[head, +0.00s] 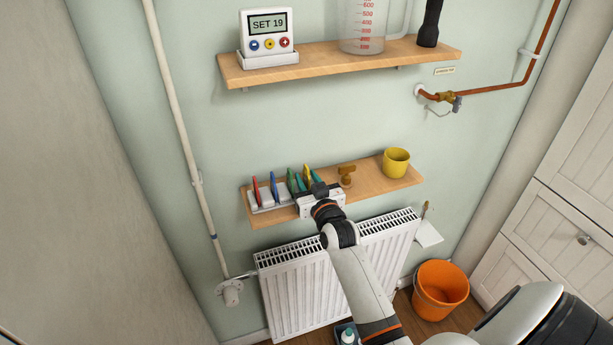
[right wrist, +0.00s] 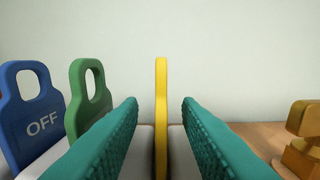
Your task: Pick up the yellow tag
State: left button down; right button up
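The yellow tag (right wrist: 161,110) stands upright and edge-on in the middle of the right wrist view. It also shows in the head view (head: 307,171), at the right end of a row of tags in a white rack (head: 265,208) on the lower wooden shelf. My right gripper (right wrist: 161,118) is open, with one teal finger on each side of the tag. A gap shows between the tag and each finger. The gripper also shows in the head view (head: 309,182), where its body hides the right part of the rack. My left gripper is not in view.
A green tag (right wrist: 86,95) stands close left of the fingers, with a blue "OFF" tag (right wrist: 34,115) beyond it. A red tag (head: 256,192) is farther left. A brass fitting (head: 346,176) and yellow mug (head: 396,162) stand to the right. A radiator (head: 300,290) is below.

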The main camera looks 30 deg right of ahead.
aim_at(304, 173)
jog(key=shift+x, duration=1.6)
jog(key=shift+s, duration=0.1)
jog(key=shift+c, duration=0.3)
grip_shut()
